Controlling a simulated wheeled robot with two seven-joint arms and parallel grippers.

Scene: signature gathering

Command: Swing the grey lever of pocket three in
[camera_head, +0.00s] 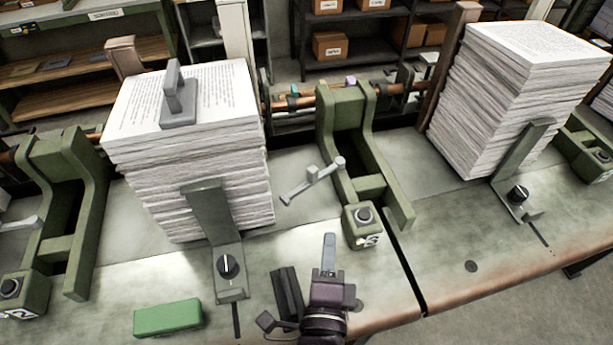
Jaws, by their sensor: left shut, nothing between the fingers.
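A grey lever (313,178) with a round knob at its upper right end slants over the bench between the left paper stack and a green bracket pocket (346,130). Another grey lever (22,224) shows partly at the left edge by a second green pocket (88,215). My right gripper is not in view.
A tall paper stack (190,180) with a grey handled weight (178,97) stands left, behind a green upright with a knob (228,265). Another stack (500,100) stands right. A green block (167,318) lies at the front. A dark seam crosses the bench right of the gripper.

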